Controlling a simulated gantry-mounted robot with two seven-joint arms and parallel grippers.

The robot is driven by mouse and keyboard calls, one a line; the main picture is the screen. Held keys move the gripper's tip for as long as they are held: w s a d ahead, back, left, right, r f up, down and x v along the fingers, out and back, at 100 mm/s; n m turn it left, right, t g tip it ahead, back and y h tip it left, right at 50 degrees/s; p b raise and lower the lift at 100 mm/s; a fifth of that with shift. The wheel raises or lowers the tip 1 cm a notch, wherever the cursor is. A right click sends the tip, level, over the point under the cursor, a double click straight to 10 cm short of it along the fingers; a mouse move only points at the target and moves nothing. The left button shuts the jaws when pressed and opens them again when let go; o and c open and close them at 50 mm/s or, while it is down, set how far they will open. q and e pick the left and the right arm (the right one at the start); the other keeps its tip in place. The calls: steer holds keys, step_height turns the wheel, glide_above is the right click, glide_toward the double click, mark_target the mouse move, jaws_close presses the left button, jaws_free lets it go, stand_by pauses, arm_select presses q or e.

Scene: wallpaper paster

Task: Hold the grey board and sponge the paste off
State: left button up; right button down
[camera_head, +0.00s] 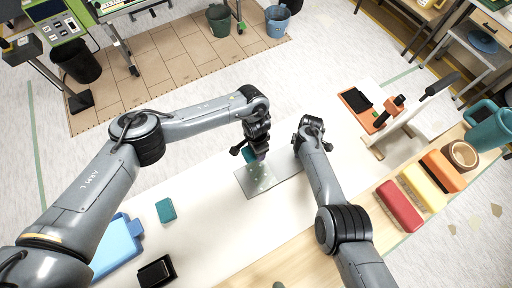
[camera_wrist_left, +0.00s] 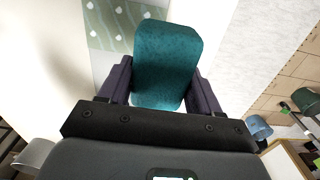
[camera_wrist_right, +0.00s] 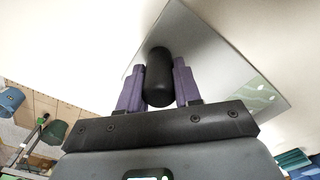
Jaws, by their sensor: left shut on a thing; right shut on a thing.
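The grey board (camera_head: 281,189) lies on the long white sheet in the middle of the table in the head view. Pale paste spots show on its left part, and also in the right wrist view (camera_wrist_right: 256,96). My right gripper (camera_wrist_right: 158,88) is shut on the board's black handle (camera_wrist_right: 158,68). My left gripper (camera_head: 259,152) is shut on a teal sponge (camera_wrist_left: 165,60), close over the pasted part of the board. In the left wrist view, the sponge covers part of the board (camera_wrist_left: 103,42). I cannot tell whether the sponge touches the board.
A second teal piece (camera_head: 166,210), a blue tray (camera_head: 118,247) and a black box (camera_head: 156,271) lie at the left. Red (camera_head: 400,206), yellow (camera_head: 424,186) and orange (camera_head: 443,170) blocks and an orange tool (camera_head: 365,117) are at the right.

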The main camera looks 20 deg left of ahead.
arm_select(q)
steer(key=shift+f, duration=3)
arm_select(e)
steer(key=shift+f, duration=0.1)
arm_select(q)
steer(key=shift+d, duration=0.1)
